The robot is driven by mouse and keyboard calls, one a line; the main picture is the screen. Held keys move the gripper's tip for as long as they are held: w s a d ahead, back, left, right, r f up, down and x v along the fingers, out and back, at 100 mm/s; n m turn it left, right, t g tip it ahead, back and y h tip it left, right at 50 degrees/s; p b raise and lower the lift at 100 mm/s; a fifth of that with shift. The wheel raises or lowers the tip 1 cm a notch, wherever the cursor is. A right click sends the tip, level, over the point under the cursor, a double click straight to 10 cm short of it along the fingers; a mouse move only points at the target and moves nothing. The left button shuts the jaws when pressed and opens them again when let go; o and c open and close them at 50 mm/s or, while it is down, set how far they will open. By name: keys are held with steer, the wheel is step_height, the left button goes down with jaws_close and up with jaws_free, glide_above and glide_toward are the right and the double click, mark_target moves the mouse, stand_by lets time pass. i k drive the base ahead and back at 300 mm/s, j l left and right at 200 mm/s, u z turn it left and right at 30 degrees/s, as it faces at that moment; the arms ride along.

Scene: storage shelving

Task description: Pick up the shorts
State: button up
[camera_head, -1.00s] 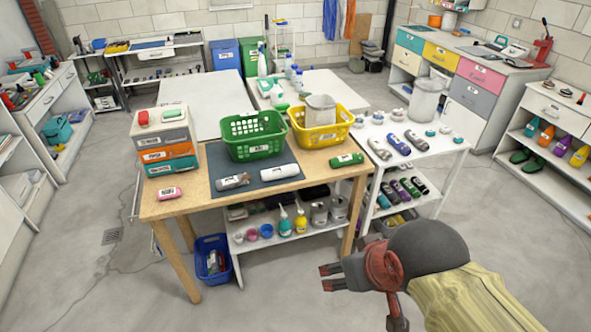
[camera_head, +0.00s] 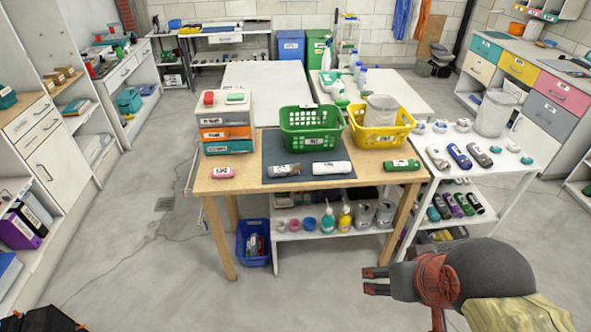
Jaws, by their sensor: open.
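I cannot make out any shorts in this view. Blue cloth (camera_head: 402,18) and orange cloth (camera_head: 421,18) hang on the back wall, but I cannot tell what garments they are. My gripper (camera_head: 367,281) is at the lower right, with its two dark red-tipped fingers pointing left, apart and empty. In the picture it lies below the work tables, over the floor in front of them.
A wooden table (camera_head: 225,187) holds a green basket (camera_head: 311,142), a yellow basket (camera_head: 378,138), small drawers and several rolled items. A white table (camera_head: 520,168) adjoins it on the right. A blue bin (camera_head: 254,258) stands below.

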mark_target(282, 171)
steer(key=j+z, duration=0.1)
steer(key=z, duration=0.3)
steer(key=i+j+z, duration=0.1)
steer(key=z, duration=0.3)
steer(key=j+z, duration=0.1)
steer(key=z, duration=0.3)
steer(key=j+z, duration=0.15)
steer(key=j, duration=0.35)
steer(key=j+z, duration=0.2)
steer(key=j, duration=0.3)
steer(key=j+z, duration=0.15)
steer(key=j, duration=0.35)
steer(key=k+j+z, duration=0.2)
steer(key=j, duration=0.3)
steer(key=j+z, duration=0.15)
steer(key=j, duration=0.3)
steer(key=k+j+z, duration=0.15)
steer(key=j, duration=0.35)
steer(key=k+j, duration=0.1)
steer(key=j, duration=0.35)
steer(key=k+j, duration=0.15)
steer(key=j, duration=0.3)
